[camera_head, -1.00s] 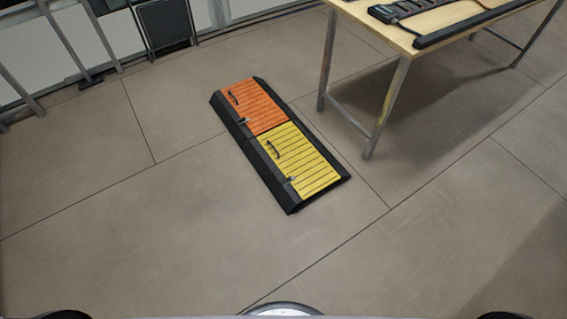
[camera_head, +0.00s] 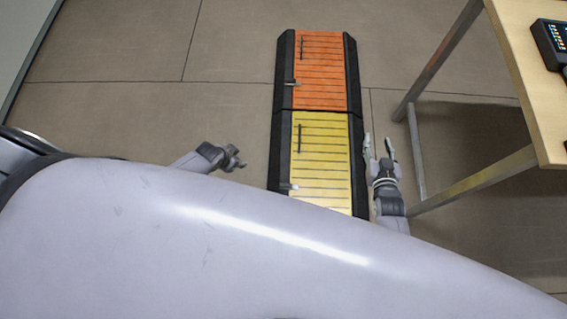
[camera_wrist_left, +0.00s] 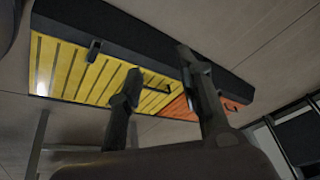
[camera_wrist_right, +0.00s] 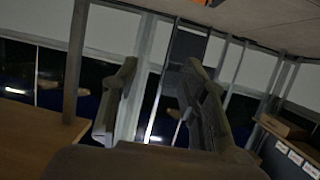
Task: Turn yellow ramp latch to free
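The yellow ramp panel (camera_head: 325,150) lies on the floor, joined to the orange panel (camera_head: 322,75) in one black frame. The yellow ramp latch (camera_head: 289,186), a small metal piece, sits at the panel's lower left edge; it seems to show in the left wrist view (camera_wrist_left: 95,47). A dark handle (camera_head: 299,138) is higher on the panel. My left gripper (camera_head: 237,158) is left of the ramp, apart from it; its fingers are spread in the left wrist view (camera_wrist_left: 160,80). My right gripper (camera_head: 378,148) is open beside the ramp's right edge, empty.
A wooden table (camera_head: 520,70) with metal legs stands to the right, close to my right arm. The orange panel has its own latch (camera_head: 292,83). Bare floor (camera_head: 150,110) lies left of the ramp. My body covers the lower picture.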

